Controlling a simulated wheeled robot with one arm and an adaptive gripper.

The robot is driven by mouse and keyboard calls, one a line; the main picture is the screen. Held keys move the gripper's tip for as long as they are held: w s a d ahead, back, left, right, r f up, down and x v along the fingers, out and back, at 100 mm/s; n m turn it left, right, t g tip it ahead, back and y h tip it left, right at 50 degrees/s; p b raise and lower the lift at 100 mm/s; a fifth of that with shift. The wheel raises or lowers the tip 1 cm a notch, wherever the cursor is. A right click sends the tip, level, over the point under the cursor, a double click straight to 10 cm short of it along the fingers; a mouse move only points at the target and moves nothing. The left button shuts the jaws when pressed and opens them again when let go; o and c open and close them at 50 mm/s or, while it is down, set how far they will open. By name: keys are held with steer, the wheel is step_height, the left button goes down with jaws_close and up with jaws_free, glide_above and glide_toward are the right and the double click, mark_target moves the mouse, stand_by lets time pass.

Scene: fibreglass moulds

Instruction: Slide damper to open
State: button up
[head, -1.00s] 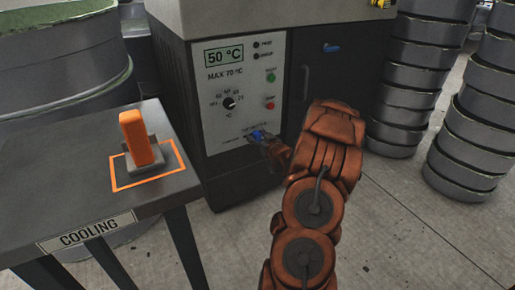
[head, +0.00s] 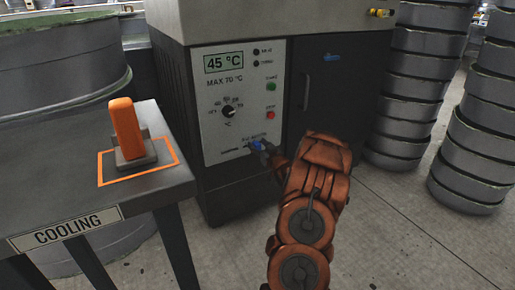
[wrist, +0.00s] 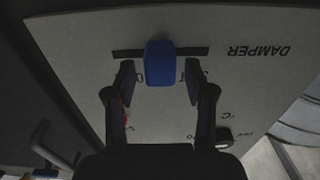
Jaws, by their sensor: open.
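The damper is a blue slider knob (wrist: 160,62) in a dark horizontal slot (wrist: 128,53) on the pale control panel. It sits near the middle of the slot, and the DAMPER lettering (wrist: 259,50) appears upside down in the wrist view. In the wrist view my gripper (wrist: 160,80) is open, with one finger on each side of the knob. I cannot tell whether either finger touches it.
The oven cabinet (head: 345,95) has a dark door with a vertical handle (head: 306,91). A display (head: 223,62) reads 45 °C above a dial (head: 229,112). A cooling table (head: 70,200) with an orange block (head: 127,128) stands left. Stacked grey moulds (head: 405,90) stand right.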

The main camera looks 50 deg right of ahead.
steer(key=shift+w+d, duration=0.1)
steer(key=shift+w, duration=0.25)
jaws_close()
stand_by(0.3)
